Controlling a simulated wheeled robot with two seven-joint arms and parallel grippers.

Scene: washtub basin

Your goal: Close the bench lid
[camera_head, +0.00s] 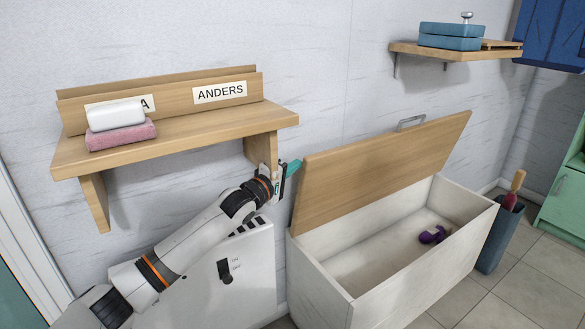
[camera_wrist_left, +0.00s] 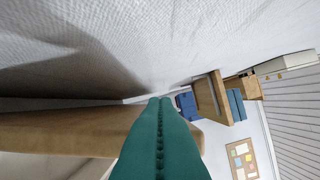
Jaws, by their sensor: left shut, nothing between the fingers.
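The wooden bench lid (camera_head: 380,165) stands open, tilted up on the back edge of the white bench box (camera_head: 370,295), with a metal handle (camera_head: 411,122) at its top edge. My left gripper (camera_head: 292,168) is shut and empty, its teal fingers close to the lid's left edge on the wall side. In the left wrist view the shut fingers (camera_wrist_left: 160,130) point along the wall, with the lid's wooden board (camera_wrist_left: 60,135) beside them. I cannot tell whether they touch the lid. My right gripper is not in view.
A wooden shelf (camera_head: 190,133) with a pink towel (camera_head: 121,135) and a white item (camera_head: 115,114) is above my left arm. A purple object (camera_head: 432,235) lies inside the box. A grey bin (camera_head: 497,240) stands right of the bench. A wall shelf (camera_head: 455,52) is above.

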